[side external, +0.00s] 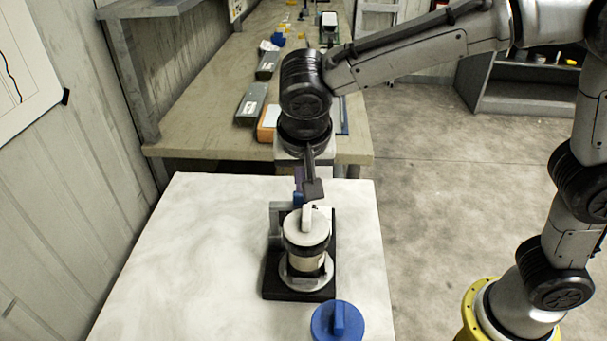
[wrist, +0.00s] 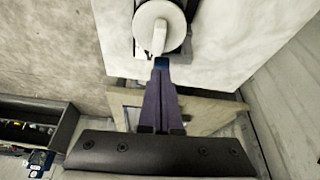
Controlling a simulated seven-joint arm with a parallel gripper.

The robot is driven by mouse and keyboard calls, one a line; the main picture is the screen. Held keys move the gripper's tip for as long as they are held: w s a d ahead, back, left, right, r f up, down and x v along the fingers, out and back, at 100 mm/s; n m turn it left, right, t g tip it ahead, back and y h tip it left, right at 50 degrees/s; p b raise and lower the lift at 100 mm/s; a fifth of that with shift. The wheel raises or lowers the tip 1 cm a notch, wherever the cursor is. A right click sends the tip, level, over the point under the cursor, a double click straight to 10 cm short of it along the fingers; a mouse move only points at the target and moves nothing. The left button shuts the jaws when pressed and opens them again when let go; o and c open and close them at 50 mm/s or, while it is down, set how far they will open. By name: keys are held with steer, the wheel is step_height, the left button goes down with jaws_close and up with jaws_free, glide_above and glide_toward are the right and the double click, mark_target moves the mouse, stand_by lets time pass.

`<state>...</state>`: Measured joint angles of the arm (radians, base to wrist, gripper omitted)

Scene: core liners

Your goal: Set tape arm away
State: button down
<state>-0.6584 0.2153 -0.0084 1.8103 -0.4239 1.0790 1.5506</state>
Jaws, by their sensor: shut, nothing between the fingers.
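I cannot tell which piece is the tape arm.
A blue cap (side external: 336,321) with a handle lies at the table's front edge, right of the base. The white tabletop (side external: 170,265) is clear to the left. A long bench (side external: 205,100) with grey and orange items stands behind, beside the wall.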

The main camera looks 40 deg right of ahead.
steer(key=x, duration=0.6)
steer(key=shift+w+d+n, duration=0.25)
steer(key=shift+d+n, duration=0.3)
steer(key=shift+n, duration=0.25)
steer(key=w+d+n+y, duration=0.1)
steer(key=n, duration=0.1)
steer(key=w+d+n+t+y, duration=0.1)
steer(key=n, duration=0.2)
steer(key=shift+d, duration=0.15)
steer(key=shift+w+d+n, duration=0.15)
steer(key=shift+w+d, duration=0.05)
steer(key=shift+w, duration=0.35)
steer(key=shift+w+d+n, duration=0.15)
steer(key=shift+w+d, duration=0.1)
steer(key=shift+w, duration=0.35)
steer(key=shift+w, duration=0.15)
